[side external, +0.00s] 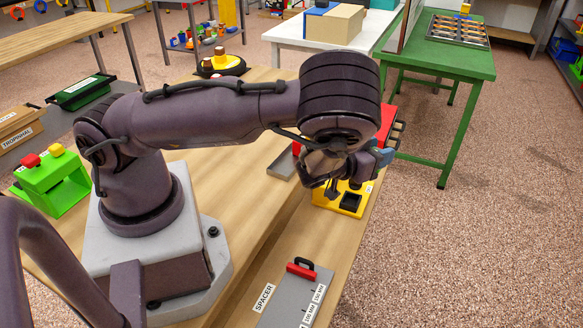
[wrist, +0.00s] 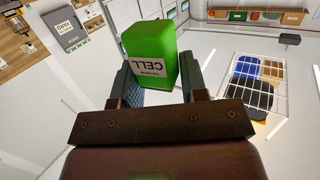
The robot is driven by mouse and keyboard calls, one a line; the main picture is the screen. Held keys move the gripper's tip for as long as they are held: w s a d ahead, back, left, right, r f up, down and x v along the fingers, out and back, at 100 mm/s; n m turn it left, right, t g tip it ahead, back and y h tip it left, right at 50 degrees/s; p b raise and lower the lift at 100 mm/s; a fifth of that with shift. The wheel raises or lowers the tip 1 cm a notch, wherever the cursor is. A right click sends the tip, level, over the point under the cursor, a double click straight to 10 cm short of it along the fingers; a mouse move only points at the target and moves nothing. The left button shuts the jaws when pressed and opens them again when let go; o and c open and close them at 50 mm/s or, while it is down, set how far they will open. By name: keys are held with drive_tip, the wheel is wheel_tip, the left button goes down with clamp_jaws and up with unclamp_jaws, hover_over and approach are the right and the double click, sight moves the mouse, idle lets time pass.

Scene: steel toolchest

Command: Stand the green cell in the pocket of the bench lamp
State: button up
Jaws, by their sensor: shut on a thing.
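The green cell (wrist: 148,48) is a green block with a white label reading CELL, upside down in the wrist view. My gripper (wrist: 152,82) is shut on it, with a grey-blue finger on each side. In the side view my gripper (side external: 382,158) is at the right edge of the bench, partly behind my wrist, and the cell is hidden there. Below it stands a yellow base (side external: 345,208) with a dark square recess (side external: 351,202), which looks like the bench lamp and its pocket. Its upper part is hidden by my arm. The cell is apart from the recess.
A red object (side external: 388,124) stands just behind my gripper. A grey tray (side external: 283,165) lies left of the yellow base. A grey SPACER board (side external: 296,300) with a red-handled piece (side external: 301,268) lies at the front. Bare bench lies between the board and the yellow base.

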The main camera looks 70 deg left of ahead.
drive_tip(key=s+a+f+n+g+y, duration=0.3)
drive_tip(key=a+n+g+y, duration=0.15)
drive_tip(key=a, duration=0.25)
drive_tip(key=s+a+f+n+g+y, duration=0.3)
drive_tip(key=a+n+g+y, duration=0.15)
drive_tip(key=a+y, duration=0.2)
drive_tip(key=s+a+r+n+g, duration=0.4)
drive_tip(key=s+r+n+g, duration=0.2)
drive_tip(key=n+g, duration=0.4)
drive_tip(key=s+g, duration=0.1)
drive_tip(key=g, duration=0.2)
drive_tip(key=shift+r+n, duration=0.3)
drive_tip(key=shift+n, duration=0.1)
wheel_tip(320, 180, down, 10)
drive_tip(key=shift+r, duration=0.15)
drive_tip(key=o, duration=0.9)
